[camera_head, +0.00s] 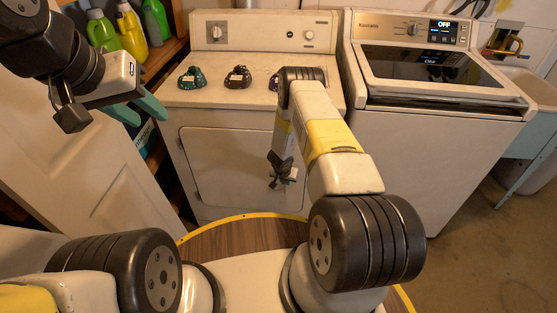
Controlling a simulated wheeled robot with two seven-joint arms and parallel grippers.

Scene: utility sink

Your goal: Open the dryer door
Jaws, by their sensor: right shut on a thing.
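The dryer (185,108) is the white machine at the left back. Its pale front door (228,170) looks closed or nearly so; I cannot tell whether there is a small gap. My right gripper (284,179) is low at the right part of this door and shut on it; the exact spot gripped is too small and partly hidden to make out. My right arm hides part of the dryer's right front. My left gripper (142,108) is raised at the upper left, apart from the dryer, with its two teal fingers apart and nothing seen between them.
Several small dark items, one a green one (192,78), lie on the dryer top. A washer (420,130) stands at right, with a sink (535,88) beyond it. Bottles (131,33) stand on a left shelf. A white panelled door (75,150) is at left. Floor is clear at lower right.

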